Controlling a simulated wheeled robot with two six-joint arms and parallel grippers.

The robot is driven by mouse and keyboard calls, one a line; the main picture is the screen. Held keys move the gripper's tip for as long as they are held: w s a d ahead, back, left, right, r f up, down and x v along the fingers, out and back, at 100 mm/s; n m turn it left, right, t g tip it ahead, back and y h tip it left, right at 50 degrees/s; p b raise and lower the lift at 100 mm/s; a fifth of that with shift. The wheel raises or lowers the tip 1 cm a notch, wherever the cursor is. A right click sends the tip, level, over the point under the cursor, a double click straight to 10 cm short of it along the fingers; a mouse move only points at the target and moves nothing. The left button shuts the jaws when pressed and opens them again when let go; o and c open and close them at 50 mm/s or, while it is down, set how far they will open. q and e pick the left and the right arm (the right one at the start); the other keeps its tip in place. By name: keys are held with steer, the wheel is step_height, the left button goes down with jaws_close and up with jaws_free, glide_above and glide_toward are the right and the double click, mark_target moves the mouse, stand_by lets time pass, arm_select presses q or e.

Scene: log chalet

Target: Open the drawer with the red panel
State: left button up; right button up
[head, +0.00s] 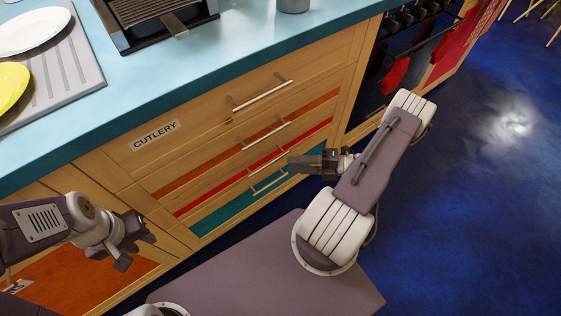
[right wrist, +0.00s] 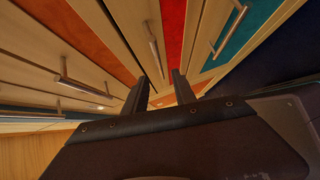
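The drawer with the red panel (head: 200,202) is shut in the wooden cabinet, between the orange-panel drawer (head: 185,182) and the teal-panel drawer (head: 215,217). A slim bar handle (head: 262,162) lies by the red strip. My right gripper (head: 291,163) is at the right end of the lower handles. In the right wrist view, its two fingers (right wrist: 160,79) are apart, with a bar handle (right wrist: 152,47) ending between them in the picture, beside the red panel (right wrist: 173,28). I cannot tell whether they surround it. My left gripper (head: 132,248) is open and empty, away from these drawers.
The top drawer (head: 215,125) has a CUTLERY label. Above is a blue counter (head: 200,75) with a grill (head: 160,20), a white plate (head: 32,30) and a yellow plate (head: 10,85). Blue floor (head: 460,220) is clear at the right.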

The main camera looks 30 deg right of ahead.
mark_target(270, 162)
steer(key=shift+m+t, duration=0.3)
steer(key=shift+m, duration=0.1)
steer(key=b+x, duration=0.1)
steer(key=x, duration=0.3)
steer(key=b+x, duration=0.1)
steer(key=x, duration=0.3)
steer(key=shift+w+d+f+b, duration=0.1)
steer(key=shift+w+f+b, duration=0.1)
steer(key=shift+b, duration=0.1)
steer(key=shift+w+a, duration=0.2)
steer(key=shift+a, duration=0.1)
jaws_close()
stand_by(0.5)
